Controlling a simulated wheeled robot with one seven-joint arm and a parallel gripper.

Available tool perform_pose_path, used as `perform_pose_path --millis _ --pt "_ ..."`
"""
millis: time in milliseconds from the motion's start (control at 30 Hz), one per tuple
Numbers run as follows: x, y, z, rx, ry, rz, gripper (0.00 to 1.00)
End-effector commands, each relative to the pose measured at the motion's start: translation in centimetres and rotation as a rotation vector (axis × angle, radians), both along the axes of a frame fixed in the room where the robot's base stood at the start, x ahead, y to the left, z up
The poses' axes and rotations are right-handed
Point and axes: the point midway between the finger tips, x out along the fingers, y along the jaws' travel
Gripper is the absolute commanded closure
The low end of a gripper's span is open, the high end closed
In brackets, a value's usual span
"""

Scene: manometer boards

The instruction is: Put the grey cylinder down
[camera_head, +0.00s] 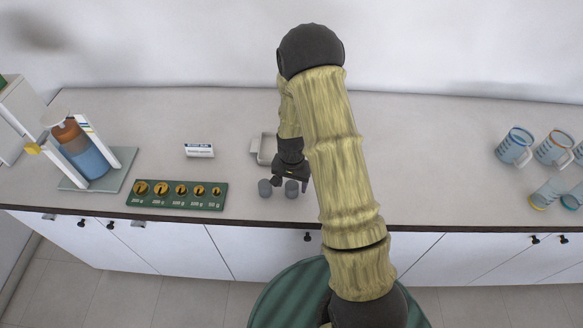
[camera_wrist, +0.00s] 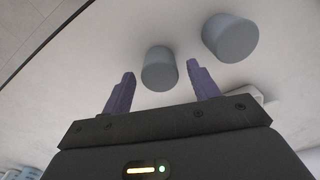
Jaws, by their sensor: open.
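Two grey cylinders stand on the counter below my gripper. In the head view one grey cylinder (camera_head: 264,188) is on the left and the other grey cylinder (camera_head: 291,188) is on the right, a small gap apart. In the wrist view one cylinder (camera_wrist: 159,70) lies between and just beyond the fingertips of my open gripper (camera_wrist: 160,72), with clear space on both sides. The other cylinder (camera_wrist: 230,38) is outside the fingers, to the upper right. My gripper holds nothing.
A green board with brass weights (camera_head: 178,195) lies left of the cylinders. A device with an orange and blue cylinder (camera_head: 82,150) is far left; several glass mugs (camera_head: 515,146) are far right. The counter's front edge (camera_head: 240,220) is close.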

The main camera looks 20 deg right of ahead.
Motion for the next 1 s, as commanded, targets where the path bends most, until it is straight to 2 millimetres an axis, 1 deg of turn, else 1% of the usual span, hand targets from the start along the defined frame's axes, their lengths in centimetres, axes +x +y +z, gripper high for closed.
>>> perform_pose_path --millis 500,633,800,1000 --pt "0.1 0.0 7.6 0.000 -0.005 0.001 0.40" --pt "0.1 0.0 9.3 0.000 -0.004 0.001 0.40" --pt "0.0 0.0 10.3 0.000 0.000 0.001 0.40" --pt "0.0 0.0 10.4 0.000 0.000 0.001 0.40"
